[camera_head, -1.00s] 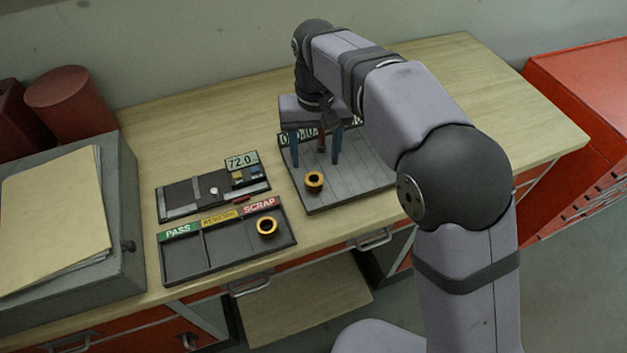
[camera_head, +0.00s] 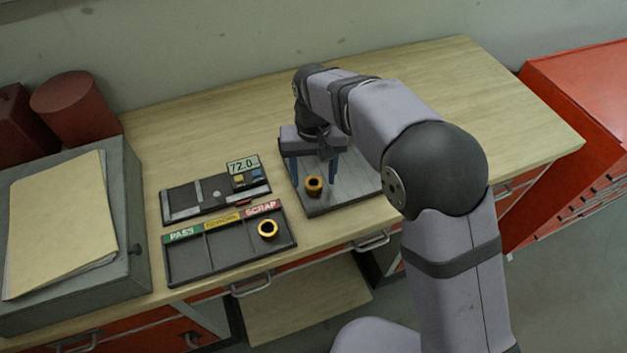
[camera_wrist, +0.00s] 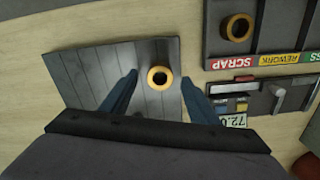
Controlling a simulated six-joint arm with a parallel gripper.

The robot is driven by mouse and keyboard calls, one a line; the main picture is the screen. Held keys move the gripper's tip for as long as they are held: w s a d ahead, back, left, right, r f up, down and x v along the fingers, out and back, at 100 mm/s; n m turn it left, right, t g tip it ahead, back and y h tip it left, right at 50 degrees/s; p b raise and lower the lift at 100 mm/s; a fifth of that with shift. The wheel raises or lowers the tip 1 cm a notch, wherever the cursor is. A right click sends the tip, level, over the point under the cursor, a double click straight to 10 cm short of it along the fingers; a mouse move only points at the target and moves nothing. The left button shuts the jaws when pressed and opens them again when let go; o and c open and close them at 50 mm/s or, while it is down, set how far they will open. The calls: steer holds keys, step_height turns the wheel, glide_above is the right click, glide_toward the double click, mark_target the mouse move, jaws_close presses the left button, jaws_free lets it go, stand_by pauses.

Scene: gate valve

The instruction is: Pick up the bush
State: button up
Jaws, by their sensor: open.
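A brass-coloured ring-shaped bush (camera_head: 314,186) with a dark bore lies on the grey slatted board (camera_head: 335,203). In the wrist view the bush (camera_wrist: 160,77) sits between and a little beyond the fingertips of my gripper (camera_wrist: 157,78). My gripper (camera_head: 313,182) is open and empty, its two blue fingers pointing down at the board. I cannot tell exactly how high the tips are above the board. A second, similar bush (camera_head: 268,228) lies in the SCRAP compartment of the dark sorting tray (camera_head: 180,273).
A dark gauge unit (camera_head: 190,199) with a display reading 72.0 stands behind the sorting tray. A grey box (camera_head: 125,205) with folders is at the left, and red cylinders (camera_head: 75,105) stand behind it. The right side of the bench is clear.

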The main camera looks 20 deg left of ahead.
steer(key=shift+f, duration=0.75)
steer(key=c, duration=1.3)
step_height(320, 180, up, 10)
steer(key=shift+r+b, duration=0.1)
steer(key=shift+b, duration=1.1)
